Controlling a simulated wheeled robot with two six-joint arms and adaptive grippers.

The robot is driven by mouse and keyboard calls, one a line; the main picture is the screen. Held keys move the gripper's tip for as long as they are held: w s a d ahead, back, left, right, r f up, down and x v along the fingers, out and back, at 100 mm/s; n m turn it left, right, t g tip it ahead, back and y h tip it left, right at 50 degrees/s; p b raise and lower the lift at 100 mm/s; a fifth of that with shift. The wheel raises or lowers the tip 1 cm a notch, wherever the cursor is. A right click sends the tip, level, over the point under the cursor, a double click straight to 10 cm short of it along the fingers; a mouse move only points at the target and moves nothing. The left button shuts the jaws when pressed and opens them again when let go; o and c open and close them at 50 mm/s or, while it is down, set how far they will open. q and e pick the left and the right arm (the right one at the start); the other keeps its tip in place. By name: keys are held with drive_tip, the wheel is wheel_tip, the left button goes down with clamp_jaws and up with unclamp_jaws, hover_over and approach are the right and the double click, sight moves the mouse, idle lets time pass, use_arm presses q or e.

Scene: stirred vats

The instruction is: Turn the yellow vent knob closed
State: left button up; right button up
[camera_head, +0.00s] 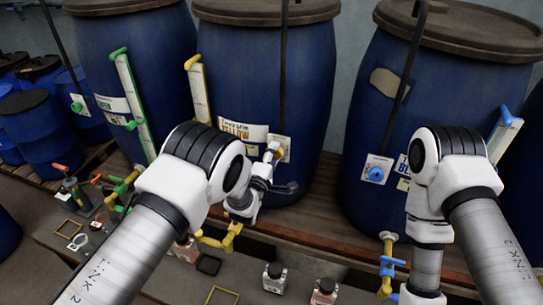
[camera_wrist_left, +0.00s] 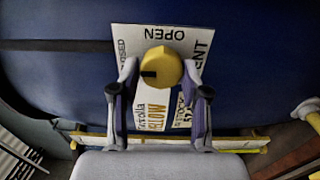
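The yellow vent knob (camera_wrist_left: 161,66) sits on a white plate (camera_wrist_left: 205,45) on the blue barrel marked yellow. In the wrist view, "OPEN" reads upside down above the knob and lettering ending in "OSED" runs down the plate's left side. A black mark on the knob lies at its left. My left gripper (camera_wrist_left: 160,75) is open, its two fingertips on either side of the knob, with what looks like a small gap each side; contact is unclear. In the head view the knob (camera_head: 275,147) is partly hidden by the left gripper (camera_head: 275,172). My right gripper is out of view.
Blue barrels stand to the left (camera_head: 130,60) and right (camera_head: 365,140); the right one has a blue knob (camera_head: 376,174). A yellow valve (camera_head: 232,235) is below my left wrist. Small jars (camera_head: 274,278) stand in front. A dark vertical rod (camera_head: 283,70) passes just above the plate.

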use_arm(q)
drive_tip(key=shift+o, duration=1)
drive_tip(key=shift+w+d, duration=0.1)
drive_tip(key=shift+d, duration=0.2)
drive_tip(key=shift+a, duration=0.2)
